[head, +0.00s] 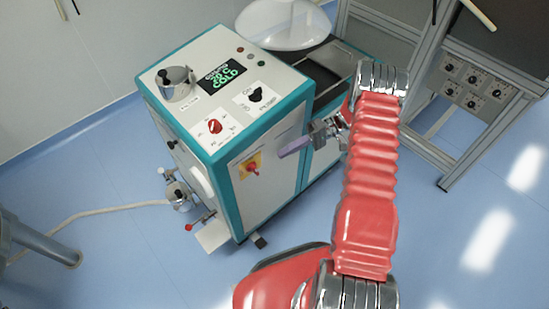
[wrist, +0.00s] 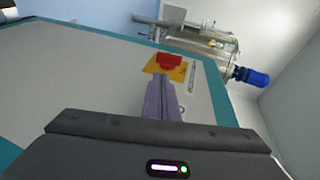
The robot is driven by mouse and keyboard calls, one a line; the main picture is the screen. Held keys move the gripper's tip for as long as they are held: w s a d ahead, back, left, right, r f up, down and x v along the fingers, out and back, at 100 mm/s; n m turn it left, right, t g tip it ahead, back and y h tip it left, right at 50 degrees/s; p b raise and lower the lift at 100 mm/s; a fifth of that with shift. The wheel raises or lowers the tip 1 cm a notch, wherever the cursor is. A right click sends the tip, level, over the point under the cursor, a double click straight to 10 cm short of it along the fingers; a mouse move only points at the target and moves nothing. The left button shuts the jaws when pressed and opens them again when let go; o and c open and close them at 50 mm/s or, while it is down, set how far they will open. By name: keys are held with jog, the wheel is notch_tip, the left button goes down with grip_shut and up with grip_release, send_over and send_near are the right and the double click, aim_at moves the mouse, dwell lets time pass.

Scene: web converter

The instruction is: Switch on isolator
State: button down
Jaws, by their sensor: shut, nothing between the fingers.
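In the wrist view the red handle (wrist: 169,61) stands just beyond the fingertips, with the yellow plate partly hidden behind the fingers. My gripper (head: 282,153) has purple fingers and is shut and empty. It points left toward the isolator in the head view, with a visible gap between the tips and the handle. In the wrist view the shut fingers (wrist: 164,84) line up just below the handle; contact cannot be told there.
The cabinet top carries a red knob (head: 215,127), a black knob (head: 256,95) and a green lit display (head: 222,77). A red-tipped lever (head: 189,227) sticks out at the cabinet's lower left. A metal frame (head: 455,150) stands at right. Blue floor in front is clear.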

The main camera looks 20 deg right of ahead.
jog(key=v, duration=0.5)
jog(key=shift+d, duration=0.4)
